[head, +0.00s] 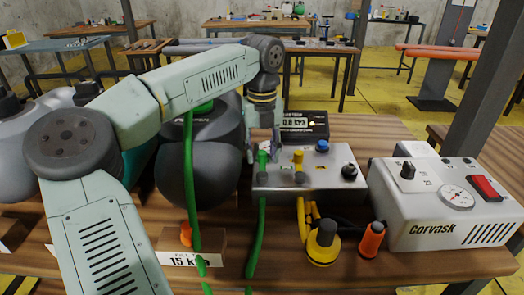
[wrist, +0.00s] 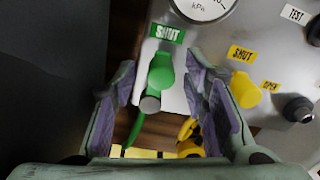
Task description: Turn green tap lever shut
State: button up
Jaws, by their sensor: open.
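The green tap lever (head: 263,158) stands at the left end of the grey metal manifold box (head: 325,181). In the wrist view the green lever (wrist: 161,72) lies between my two purple-padded fingers, with a gap on each side. A green SHUT label (wrist: 166,33) is on the panel just beyond the lever. My gripper (head: 263,142) is open and reaches down over the lever from above. A green hose (head: 256,235) hangs below it at the front.
A yellow tap lever (wrist: 243,90) with its own SHUT and OPEN labels stands close to my right finger. A dark grey inflated tube (head: 205,170) is close on the left. A pressure readout (head: 304,124) is behind, and a white Corvask pump (head: 440,205) stands right.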

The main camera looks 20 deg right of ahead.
aim_at(262, 152)
notch_tip(262, 152, up, 12)
dwell(0.5)
